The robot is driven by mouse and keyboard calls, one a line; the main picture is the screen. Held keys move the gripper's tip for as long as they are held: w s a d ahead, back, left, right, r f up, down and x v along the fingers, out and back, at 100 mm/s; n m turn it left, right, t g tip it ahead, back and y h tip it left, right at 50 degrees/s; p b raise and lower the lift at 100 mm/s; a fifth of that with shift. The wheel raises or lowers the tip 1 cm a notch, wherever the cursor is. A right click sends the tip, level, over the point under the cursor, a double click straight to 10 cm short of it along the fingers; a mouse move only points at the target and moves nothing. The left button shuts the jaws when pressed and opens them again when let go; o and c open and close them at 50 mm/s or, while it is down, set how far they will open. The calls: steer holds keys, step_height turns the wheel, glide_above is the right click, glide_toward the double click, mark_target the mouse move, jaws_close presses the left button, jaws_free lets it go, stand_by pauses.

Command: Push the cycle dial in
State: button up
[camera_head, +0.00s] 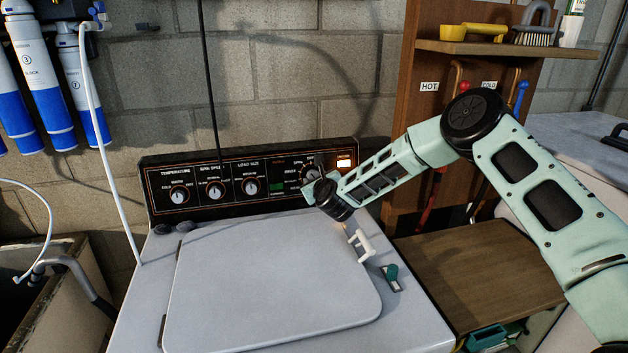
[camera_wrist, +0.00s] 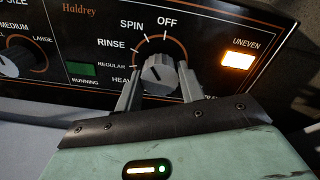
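The cycle dial (camera_wrist: 160,72) is a round grey knob on the black control panel, with OFF, SPIN, RINSE and REGULAR printed around it. In the head view the dial (camera_head: 310,173) is at the panel's right end, partly hidden by my arm. My gripper (camera_wrist: 159,80) is at the dial, its two grey fingers apart, one on each side of the knob. I cannot tell whether the fingertips touch the dial. In the head view my gripper (camera_head: 322,190) is seen from behind, its fingers mostly hidden.
An orange UNEVEN light (camera_wrist: 238,60) is lit right of the dial, and a dark green RUNNING indicator (camera_wrist: 82,69) is to its left. Other knobs, such as the load size knob (camera_head: 251,186), line the panel. The closed washer lid (camera_head: 270,280) lies below.

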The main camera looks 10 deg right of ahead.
steer(key=shift+w+f+b, duration=0.1)
steer(key=shift+w+b, duration=0.25)
steer(key=shift+b, duration=0.15)
steer(key=o, duration=1)
steer(key=shift+o, duration=0.2)
steer(key=shift+s, duration=0.1)
steer(key=b+v, duration=0.5)
steer(key=v, duration=1.2)
steer(key=s+a+n+g+y, duration=0.6)
steer(key=s+a+n+g, duration=0.2)
steer(key=s+a+n, duration=1.05)
steer(key=s+d+n+g+h, duration=0.1)
steer(key=s+d+n+g, duration=0.1)
steer(key=s+d+n, duration=0.2)
steer(key=s+d+r+n+g+h, duration=0.1)
steer(key=s+d+n+g+h, duration=0.1)
steer(key=s+n, duration=0.8)
steer(key=s+d+n+g+h, duration=0.2)
steer(key=s+d+n+g, duration=0.1)
steer(key=s+d+n, duration=0.3)
steer(key=s+n, duration=0.1)
steer(key=s, duration=0.1)
steer(key=shift+s+d+r, duration=0.15)
steer(key=shift+s+r, duration=0.2)
steer(key=shift+r, duration=0.05)
